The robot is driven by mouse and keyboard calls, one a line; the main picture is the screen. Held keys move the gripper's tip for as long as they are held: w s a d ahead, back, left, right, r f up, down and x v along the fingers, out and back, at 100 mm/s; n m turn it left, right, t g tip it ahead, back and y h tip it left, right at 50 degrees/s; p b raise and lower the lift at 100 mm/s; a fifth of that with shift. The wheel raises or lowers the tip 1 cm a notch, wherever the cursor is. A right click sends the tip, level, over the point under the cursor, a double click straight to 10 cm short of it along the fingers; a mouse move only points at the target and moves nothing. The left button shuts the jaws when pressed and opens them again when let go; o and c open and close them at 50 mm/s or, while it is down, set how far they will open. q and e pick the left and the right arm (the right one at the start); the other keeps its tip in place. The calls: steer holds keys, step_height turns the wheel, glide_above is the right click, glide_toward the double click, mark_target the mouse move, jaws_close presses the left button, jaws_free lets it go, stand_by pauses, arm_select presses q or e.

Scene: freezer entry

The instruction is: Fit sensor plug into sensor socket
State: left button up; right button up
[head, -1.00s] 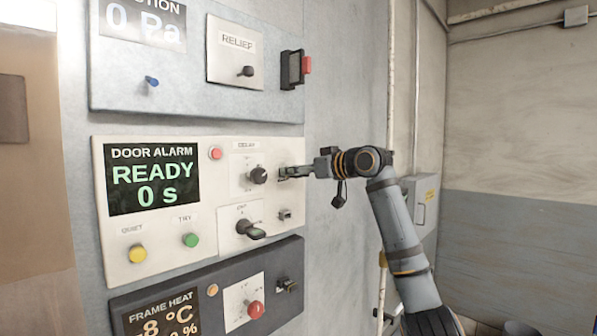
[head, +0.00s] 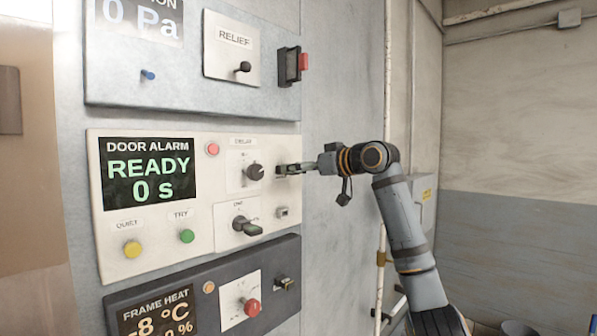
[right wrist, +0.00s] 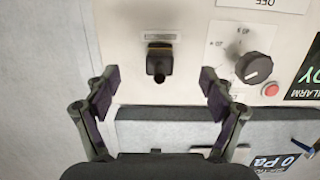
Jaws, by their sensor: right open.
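A small black plug with a yellow band (right wrist: 158,62), which I take to be the sensor plug, sticks out of the door alarm panel in the right wrist view. My right gripper (right wrist: 158,82) is open, with one finger on each side of the plug's line and clear space between. In the head view my right gripper (head: 284,169) is beside the delay knob, at the panel's right edge, and mostly hides the plug. A small grey socket (head: 282,212) sits below it on the same panel; whether it is the sensor socket I cannot read. My left gripper is not in view.
The delay knob (head: 255,172) and red button (head: 212,149) are close left of the right gripper. The frame heat panel (head: 220,270) lies below, a relief panel (head: 190,60) above.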

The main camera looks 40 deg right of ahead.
steer(key=shift+s+d+b, duration=0.2)
steer(key=shift+s+b, duration=1.25)
steer(key=shift+s, duration=1)
step_height(320, 180, up, 10)
steer(key=shift+w, duration=0.1)
